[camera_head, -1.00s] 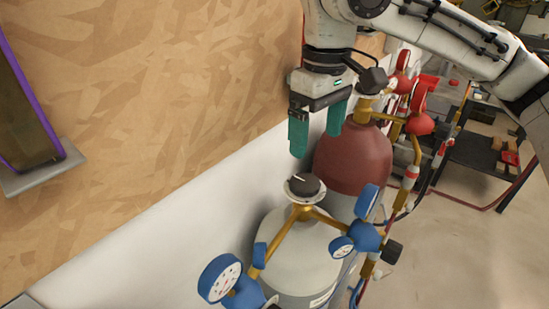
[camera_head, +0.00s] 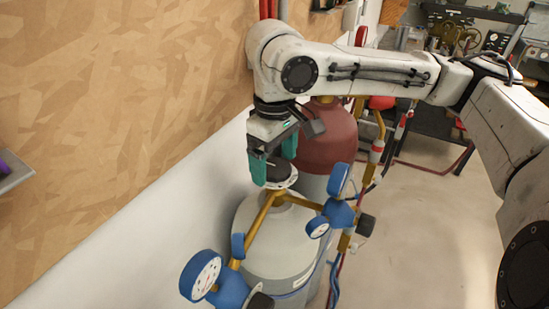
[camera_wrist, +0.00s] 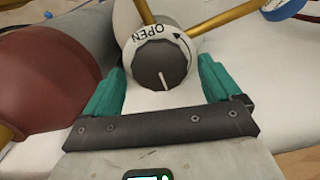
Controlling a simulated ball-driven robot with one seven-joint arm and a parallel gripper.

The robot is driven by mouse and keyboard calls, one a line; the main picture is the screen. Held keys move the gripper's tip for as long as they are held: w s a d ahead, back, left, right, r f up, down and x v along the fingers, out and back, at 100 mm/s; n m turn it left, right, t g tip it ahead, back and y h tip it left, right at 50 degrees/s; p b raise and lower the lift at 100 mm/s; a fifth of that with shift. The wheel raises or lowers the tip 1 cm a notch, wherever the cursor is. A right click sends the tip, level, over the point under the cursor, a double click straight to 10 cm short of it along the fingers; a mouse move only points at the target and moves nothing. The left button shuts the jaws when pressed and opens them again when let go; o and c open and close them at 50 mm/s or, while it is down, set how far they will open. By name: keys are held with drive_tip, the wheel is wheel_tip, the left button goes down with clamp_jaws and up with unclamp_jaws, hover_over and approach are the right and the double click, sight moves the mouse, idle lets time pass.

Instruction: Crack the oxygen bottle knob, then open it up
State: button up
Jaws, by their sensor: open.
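The oxygen bottle (camera_head: 265,250) is the grey-white cylinder with blue gauges, below my gripper in the head view. Its dark round knob (camera_wrist: 160,64) sits on a white dial ring (camera_wrist: 133,40) marked OPEN with an arrow; a pale line marks the knob's face. My gripper (camera_head: 272,170) has green fingers, open on either side of the knob. In the wrist view, the knob lies between and slightly beyond the fingertips of my gripper (camera_wrist: 162,75), with gaps showing on both sides. In the head view, the fingers partly hide the knob.
A dark red cylinder (camera_head: 325,145) stands just behind the oxygen bottle. Blue gauges (camera_head: 200,275) on brass pipes (camera_head: 257,222) stick out around the knob. The wall (camera_head: 110,120) is close on the left. Open floor (camera_head: 430,230) lies to the right.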

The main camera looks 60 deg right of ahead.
drive_tip(key=shift+f, duration=0.15)
drive_tip(key=shift+c, duration=0.2)
drive_tip(key=c, duration=1)
drive_tip(key=shift+a+n+p, duration=0.1)
drive_tip(key=shift+n+p, duration=0.45)
drive_tip(key=shift+n, duration=2.25)
drive_tip(key=o, duration=1)
